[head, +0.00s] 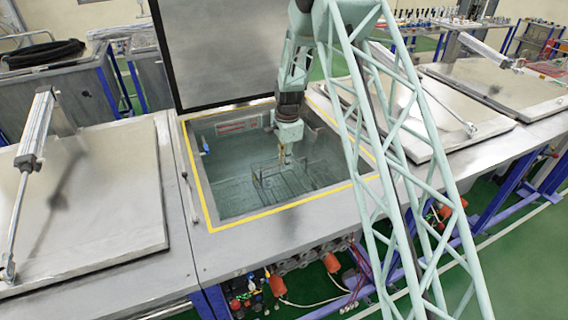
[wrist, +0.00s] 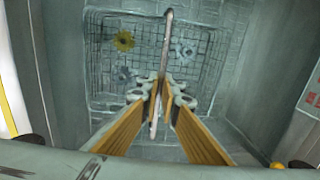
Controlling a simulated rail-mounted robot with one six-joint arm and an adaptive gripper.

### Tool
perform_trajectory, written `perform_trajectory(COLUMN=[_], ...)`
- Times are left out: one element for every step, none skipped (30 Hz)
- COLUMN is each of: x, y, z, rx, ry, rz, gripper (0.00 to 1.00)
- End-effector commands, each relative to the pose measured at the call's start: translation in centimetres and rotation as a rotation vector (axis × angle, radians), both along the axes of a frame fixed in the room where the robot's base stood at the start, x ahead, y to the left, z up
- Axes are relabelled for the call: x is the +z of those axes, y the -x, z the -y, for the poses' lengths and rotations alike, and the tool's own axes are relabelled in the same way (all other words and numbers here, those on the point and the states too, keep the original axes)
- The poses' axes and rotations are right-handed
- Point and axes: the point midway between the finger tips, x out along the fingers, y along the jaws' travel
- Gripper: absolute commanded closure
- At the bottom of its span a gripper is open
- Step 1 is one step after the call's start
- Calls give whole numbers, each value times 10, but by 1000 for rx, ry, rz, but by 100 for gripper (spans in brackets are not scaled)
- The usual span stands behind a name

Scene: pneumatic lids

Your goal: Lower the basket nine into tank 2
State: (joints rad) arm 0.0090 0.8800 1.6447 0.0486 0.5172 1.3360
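The wire basket (head: 290,184) is low inside the open tank (head: 228,207), which has a yellow-edged rim. Its mesh and long handle bar (wrist: 166,45) show in the wrist view. A yellow part (wrist: 123,41) and grey-blue parts (wrist: 185,51) lie in the basket. My gripper (head: 285,162) reaches down into the tank from above. In the wrist view its yellow fingers (wrist: 160,95) are closed around the handle bar. I cannot tell whether the basket touches the tank floor. No tank number is readable.
The tank's lid (head: 215,50) stands raised behind the opening. Closed lids with cylinders flank it at left (head: 90,195) and right (head: 430,110). Tank walls surround my gripper. A small blue item (head: 206,147) is on the left inner wall.

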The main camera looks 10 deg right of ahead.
Motion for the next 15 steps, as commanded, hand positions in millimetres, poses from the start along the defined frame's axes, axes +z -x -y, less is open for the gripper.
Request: perform_trajectory(x=[0, -1, -1, -1, -2, -2, -2, -3, -3, -4, -4, -4, -5, -5, -6], y=[0, 0, 0, 0, 0, 0, 0, 0, 0, 0, 0, 0, 0, 0, 0], z=[0, 0, 0, 0, 0, 0, 0, 0, 0, 0, 0, 0, 0, 0, 0], rx=[0, 0, 0, 0, 0, 0, 0, 0, 0, 0, 0, 0, 0, 0, 0], ry=[0, 0, 0, 0, 0, 0, 0, 0, 0, 0, 0, 0, 0, 0, 0], rz=[0, 0, 0, 0, 0, 0, 0, 0, 0, 0, 0, 0, 0, 0, -1], gripper=[100, 100, 100, 100, 100, 100, 100, 100, 100, 100, 100, 100, 100, 100, 100])
